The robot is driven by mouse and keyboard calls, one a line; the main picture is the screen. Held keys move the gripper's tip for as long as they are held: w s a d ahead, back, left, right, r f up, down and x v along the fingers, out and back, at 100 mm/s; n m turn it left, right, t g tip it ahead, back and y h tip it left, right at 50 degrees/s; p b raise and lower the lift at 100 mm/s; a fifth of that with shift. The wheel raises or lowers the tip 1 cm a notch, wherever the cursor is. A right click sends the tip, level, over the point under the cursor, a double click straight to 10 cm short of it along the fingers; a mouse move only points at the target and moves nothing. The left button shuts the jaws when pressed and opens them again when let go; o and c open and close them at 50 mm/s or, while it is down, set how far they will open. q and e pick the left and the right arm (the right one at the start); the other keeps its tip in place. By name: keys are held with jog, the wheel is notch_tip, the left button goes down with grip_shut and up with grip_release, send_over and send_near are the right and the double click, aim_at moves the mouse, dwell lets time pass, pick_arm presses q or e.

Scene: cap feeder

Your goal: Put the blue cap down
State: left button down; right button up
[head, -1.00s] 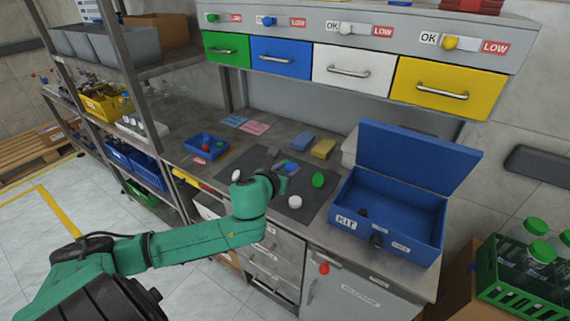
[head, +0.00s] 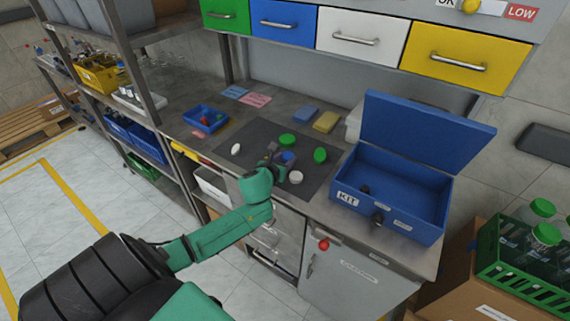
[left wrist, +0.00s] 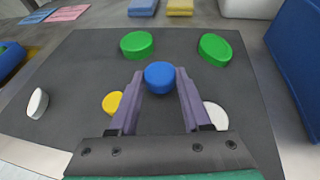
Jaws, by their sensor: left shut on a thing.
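The blue cap (left wrist: 159,77) is held between the fingertips of my left gripper (left wrist: 158,84) in the left wrist view. In the head view the blue cap (head: 288,157) shows at the tip of my left gripper (head: 279,163), over the dark mat (head: 240,152). The cap lies level between the fingers. I cannot tell whether it touches the mat. Two green caps (head: 288,140) (head: 320,155) lie beyond and to the right. My right gripper is not in view.
White caps lie on the mat left (head: 236,149) and right (head: 296,177) of the gripper, and a yellow cap (left wrist: 112,102) beside the left finger. An open blue kit box (head: 345,200) stands to the right. A small blue tray (head: 205,117) sits at the back left.

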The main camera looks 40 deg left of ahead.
pick_arm(q)
jog(key=shift+f, duration=0.9)
jog(key=shift+c, duration=1.8)
grip_release()
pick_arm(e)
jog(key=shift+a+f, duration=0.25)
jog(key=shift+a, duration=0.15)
pick_arm(q)
jog(key=shift+r, duration=0.2)
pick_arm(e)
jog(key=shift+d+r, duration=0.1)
